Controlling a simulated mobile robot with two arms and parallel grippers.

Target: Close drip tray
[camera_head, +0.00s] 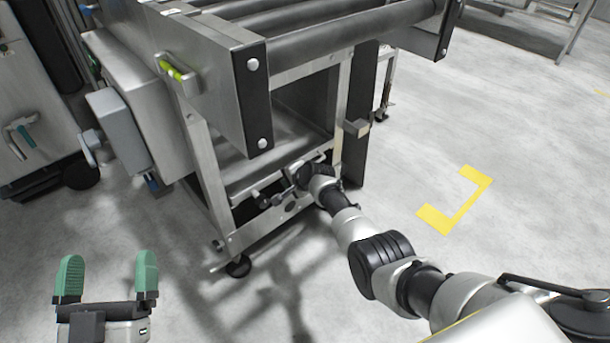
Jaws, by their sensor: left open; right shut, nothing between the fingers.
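The drip tray (246,178) appears to be the grey metal tray low inside the frame of the roller conveyor; my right arm covers part of its front. My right gripper (262,196) is at the tray's front edge, shut with nothing between its fingers. I cannot tell whether it touches the tray. My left gripper (108,270), with green fingertips, is open and empty at the lower left, well away from the tray.
The roller conveyor (310,45) overhangs the tray. A black post (359,115) stands right of the opening, and a grey box (114,122) is mounted at the left. A caster (238,266) supports the frame. The floor at right, with a yellow marking (457,204), is clear.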

